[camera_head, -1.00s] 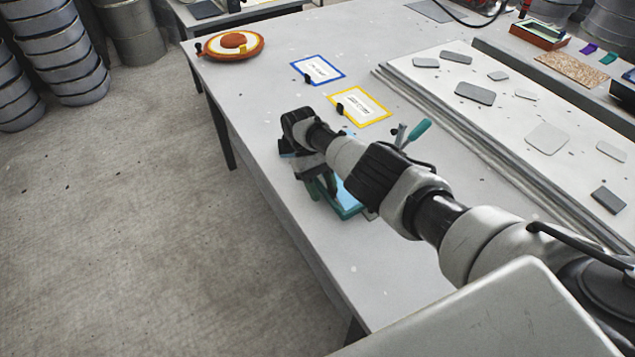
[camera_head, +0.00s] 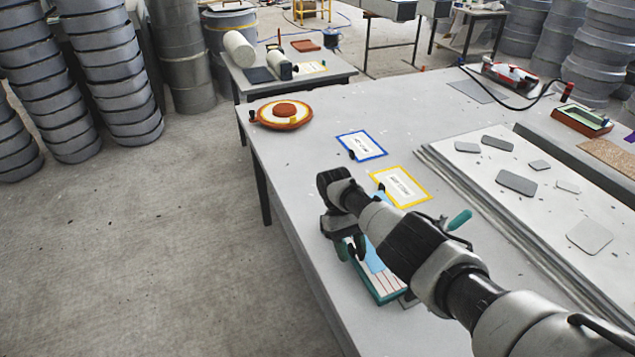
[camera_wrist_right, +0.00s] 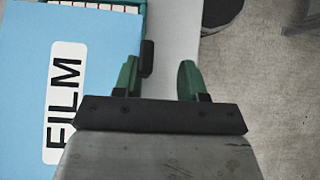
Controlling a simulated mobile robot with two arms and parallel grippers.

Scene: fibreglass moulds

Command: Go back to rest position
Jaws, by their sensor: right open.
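My right gripper (camera_head: 350,248) is over the near left part of the long grey table (camera_head: 305,160). A blue sheet labelled FILM (camera_wrist_right: 100,45) lies to the left of the fingers there. In the head view the same blue sheet (camera_head: 372,258) lies on a teal-edged tray (camera_head: 385,296), partly hidden by my right arm. My left gripper does not show.
A blue-framed card (camera_head: 361,146) and a yellow-framed card (camera_head: 401,187) lie on the table beyond the arm. A round orange and white mould (camera_head: 284,115) sits at the far left corner. A raised panel with grey plates (camera_head: 515,182) fills the right.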

